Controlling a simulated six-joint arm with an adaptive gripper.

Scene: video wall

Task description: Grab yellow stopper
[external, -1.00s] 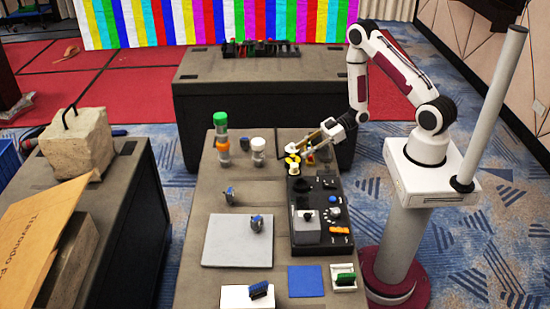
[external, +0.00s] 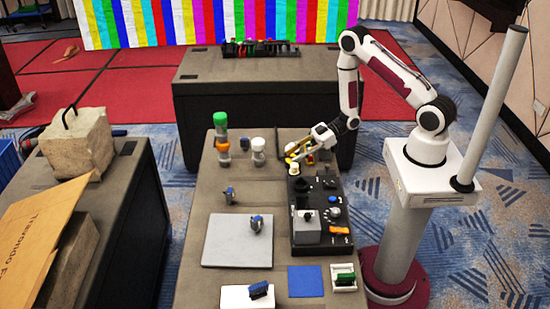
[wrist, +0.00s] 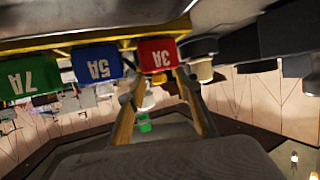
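A small yellow piece (external: 292,158), which appears to be the yellow stopper, is at the far end of the black panel (external: 318,240) in the external view. It sits just above a small white round part (external: 294,169) and is partly hidden by my fingers. My gripper (external: 296,152) reaches down to it from the upper right, its tan fingers close to it; contact cannot be told. In the wrist view my gripper (wrist: 155,82) shows two tan fingers spread apart with a gap between them.
Red (wrist: 158,54), blue (wrist: 97,62) and green (wrist: 30,80) labelled blocks hang upside down close by in the wrist view. A green-topped column (external: 221,135) and a white bottle (external: 258,152) stand left of my gripper. A grey plate (external: 225,245) lies nearer the camera.

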